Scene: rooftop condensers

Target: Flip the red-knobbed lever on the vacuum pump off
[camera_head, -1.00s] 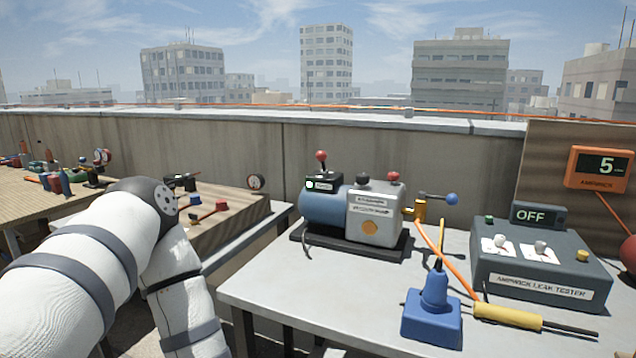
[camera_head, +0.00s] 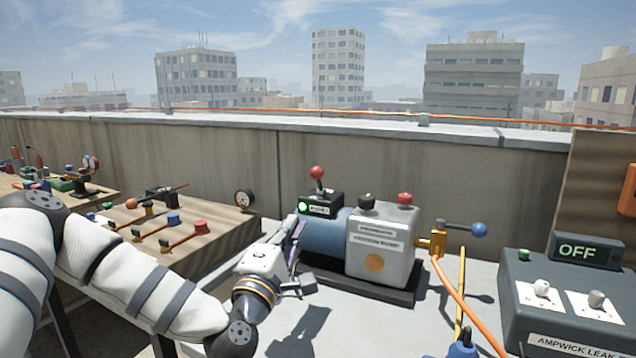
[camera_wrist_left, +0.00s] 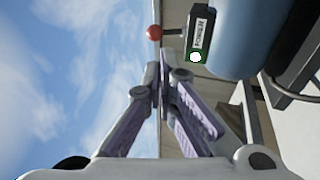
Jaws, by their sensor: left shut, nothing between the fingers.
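The vacuum pump (camera_head: 381,247) stands on the grey table, with a blue motor body and a pale grey block. The red-knobbed lever (camera_head: 317,174) sticks up from a black switch box (camera_head: 320,203) on the motor's left end, and a green light glows on that box. In the left wrist view the red knob (camera_wrist_left: 154,33) and the box (camera_wrist_left: 198,36) lie just beyond the fingertips. My left gripper (camera_head: 297,226) is shut and empty, pointing up beside the pump's left end, below the knob. It also shows in the left wrist view (camera_wrist_left: 163,68). My right gripper is out of view.
A brass valve with a blue-knobbed handle (camera_head: 478,230) projects from the pump's right side. The leak tester (camera_head: 560,300) reads OFF at the right. A wooden board with small levers (camera_head: 185,235) lies at the left. A concrete parapet (camera_head: 335,160) runs behind.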

